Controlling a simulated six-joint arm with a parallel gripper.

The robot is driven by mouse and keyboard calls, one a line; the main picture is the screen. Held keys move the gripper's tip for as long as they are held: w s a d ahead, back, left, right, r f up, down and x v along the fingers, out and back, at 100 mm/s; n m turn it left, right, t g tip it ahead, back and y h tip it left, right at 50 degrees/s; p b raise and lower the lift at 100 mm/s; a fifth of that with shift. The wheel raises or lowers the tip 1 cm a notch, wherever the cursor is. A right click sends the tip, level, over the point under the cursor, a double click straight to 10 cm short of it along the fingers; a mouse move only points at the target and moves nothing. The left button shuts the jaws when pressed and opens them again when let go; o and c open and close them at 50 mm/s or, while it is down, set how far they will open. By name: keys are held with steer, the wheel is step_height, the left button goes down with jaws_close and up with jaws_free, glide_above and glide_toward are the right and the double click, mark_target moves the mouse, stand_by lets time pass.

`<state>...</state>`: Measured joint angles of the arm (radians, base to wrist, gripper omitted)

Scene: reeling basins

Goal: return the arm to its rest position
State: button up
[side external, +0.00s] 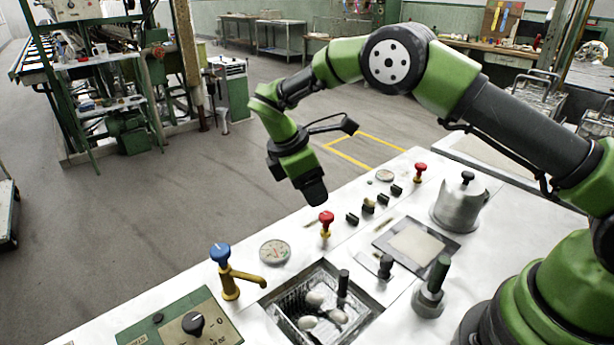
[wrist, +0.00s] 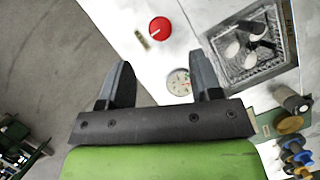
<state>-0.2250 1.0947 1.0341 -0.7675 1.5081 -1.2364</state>
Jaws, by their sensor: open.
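My gripper (side external: 312,192) hangs above the far edge of the white bench, pointing down, near the red knob. In the wrist view my gripper (wrist: 160,85) shows two dark fingers spread wide apart with nothing between them. It is open and empty. My green and black arm arches over the bench from its base at the lower right.
The white bench (side external: 190,290) holds a red knob (side external: 326,217), a blue-handled tap (side external: 221,254), a round gauge (side external: 274,252), a basin with a wire basket (side external: 290,295) of white cocoons, a lidded pot (side external: 459,205) and a green control panel (side external: 165,320). Open floor lies beyond.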

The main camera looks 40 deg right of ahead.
steer(key=shift+v, duration=1.15)
steer(key=s+d+r+m+t+y, duration=0.1)
steer(key=s+r+m+t+y, duration=0.1)
steer(key=s+r+m, duration=0.45)
steer(key=s+d+r+m+t+y, duration=0.1)
steer(key=s+r+t+y, duration=0.15)
steer(key=r, duration=0.75)
steer(key=s+r+m+t+y, duration=0.1)
steer(key=s+m+t, duration=0.3)
steer(key=s+m, duration=0.6)
steer(key=s, duration=0.6)
steer(key=shift+a+r, duration=0.15)
steer(key=shift+r, duration=0.25)
steer(key=shift+t+y, duration=0.25)
steer(key=shift+c, duration=0.3)
